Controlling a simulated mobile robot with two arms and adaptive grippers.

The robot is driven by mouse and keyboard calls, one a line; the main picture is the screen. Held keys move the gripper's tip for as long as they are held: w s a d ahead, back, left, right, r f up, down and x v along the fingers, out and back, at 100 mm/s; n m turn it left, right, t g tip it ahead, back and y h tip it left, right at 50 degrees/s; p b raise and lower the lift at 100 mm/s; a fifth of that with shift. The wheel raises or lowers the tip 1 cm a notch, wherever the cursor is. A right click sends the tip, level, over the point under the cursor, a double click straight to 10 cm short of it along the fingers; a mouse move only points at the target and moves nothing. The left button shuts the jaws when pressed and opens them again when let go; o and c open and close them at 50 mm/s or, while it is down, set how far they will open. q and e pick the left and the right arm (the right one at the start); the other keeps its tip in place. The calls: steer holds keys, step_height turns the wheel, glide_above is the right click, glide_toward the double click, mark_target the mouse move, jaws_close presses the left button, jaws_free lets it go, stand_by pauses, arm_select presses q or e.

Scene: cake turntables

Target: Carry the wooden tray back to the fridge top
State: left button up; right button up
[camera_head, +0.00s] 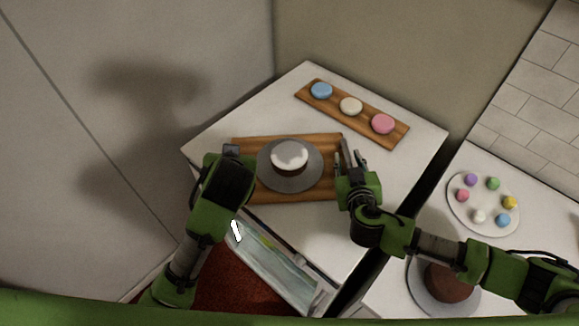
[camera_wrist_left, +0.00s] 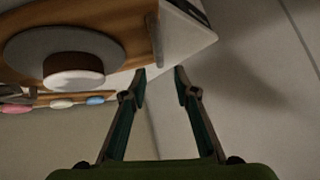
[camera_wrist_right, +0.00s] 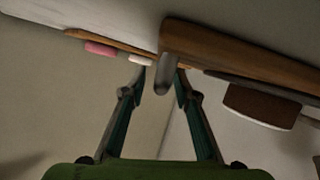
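The wooden tray (camera_head: 325,182) lies on the white fridge top (camera_head: 400,150). It bears a grey turntable (camera_head: 268,178) with a white-topped brown cake (camera_head: 290,155). My right gripper (camera_head: 350,158) is at the tray's right end. In the right wrist view, its spread fingers (camera_wrist_right: 164,72) stand on either side of a grey handle (camera_wrist_right: 165,80) on the tray (camera_wrist_right: 235,55). My left gripper is at the tray's left end, its fingers mostly hidden in the head view. In the left wrist view its fingers (camera_wrist_left: 162,70) are apart and empty, near the tray's end (camera_wrist_left: 135,20).
A narrow wooden board (camera_head: 343,92) with blue, cream and pink pieces lies behind the tray. To the right, across a gap, a counter holds a plate of coloured pieces (camera_head: 482,203) and a brown cake (camera_head: 450,283). A glass-shelved opening (camera_head: 268,265) shows in front below.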

steer(key=shift+s, duration=0.1)
arm_select(q)
steer(key=shift+v, duration=1.15)
arm_select(e)
steer(key=v, duration=1.1)
steer(key=shift+s+d+r, duration=0.1)
steer(key=shift+s+r, duration=0.1)
steer(key=shift+s, duration=0.15)
